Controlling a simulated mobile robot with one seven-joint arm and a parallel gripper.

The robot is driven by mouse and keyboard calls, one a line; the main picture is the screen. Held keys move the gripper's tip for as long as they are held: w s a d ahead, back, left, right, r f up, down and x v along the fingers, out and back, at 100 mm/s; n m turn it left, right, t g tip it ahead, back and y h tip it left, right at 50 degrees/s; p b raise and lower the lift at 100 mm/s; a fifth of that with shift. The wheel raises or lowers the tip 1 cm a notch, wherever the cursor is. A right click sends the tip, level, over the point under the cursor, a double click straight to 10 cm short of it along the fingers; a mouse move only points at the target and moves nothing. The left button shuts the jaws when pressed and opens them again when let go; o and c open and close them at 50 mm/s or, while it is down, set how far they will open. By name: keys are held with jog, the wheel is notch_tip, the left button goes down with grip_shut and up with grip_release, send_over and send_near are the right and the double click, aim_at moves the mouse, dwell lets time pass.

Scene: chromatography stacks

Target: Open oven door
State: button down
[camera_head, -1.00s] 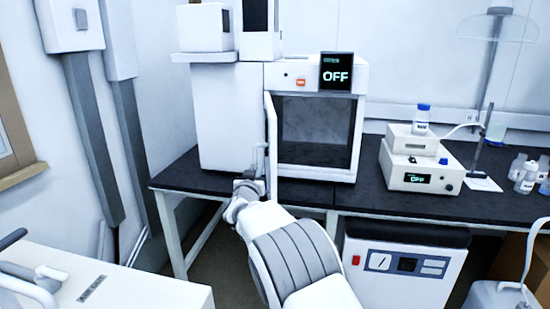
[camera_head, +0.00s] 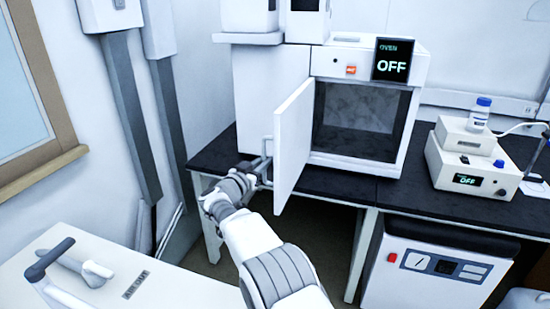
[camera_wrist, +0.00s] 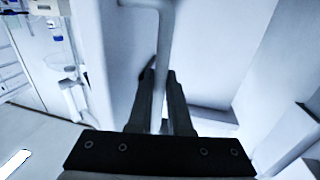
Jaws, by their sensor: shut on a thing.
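The oven (camera_head: 365,70) stands on the black bench, its display reading OFF. Its white door (camera_head: 296,140) is open, swung out to the left of the opening. I see the door's inner face, and the dark chamber (camera_head: 355,125) is exposed. The door handle (camera_head: 266,147) sticks out on the door's outer, left side. My gripper (camera_head: 260,172) is shut on the handle beside the door's lower part. In the wrist view, the handle bar (camera_wrist: 164,40) runs down between my two dark fingers (camera_wrist: 160,88).
A tall white unit (camera_head: 258,90) stands left of the oven, behind the door. A white instrument (camera_head: 468,165) with a blue-capped bottle sits to the right. A white cabinet (camera_head: 430,268) is under the bench. A white surface marked AIR OUT (camera_head: 110,290) lies at lower left.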

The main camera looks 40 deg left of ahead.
jog(key=shift+a+r, duration=0.1)
jog(key=shift+a, duration=0.15)
dwell(0.3)
jog(key=c, duration=1.1)
grip_release()
jog(key=shift+w, duration=0.1)
jog(key=s, duration=0.5)
jog(key=s+d, duration=0.1)
jog(key=s, duration=0.5)
jog(key=s+d+p, duration=0.1)
jog(key=s, duration=0.5)
jog(key=shift+s+d, duration=0.2)
jog(key=shift+d, duration=0.05)
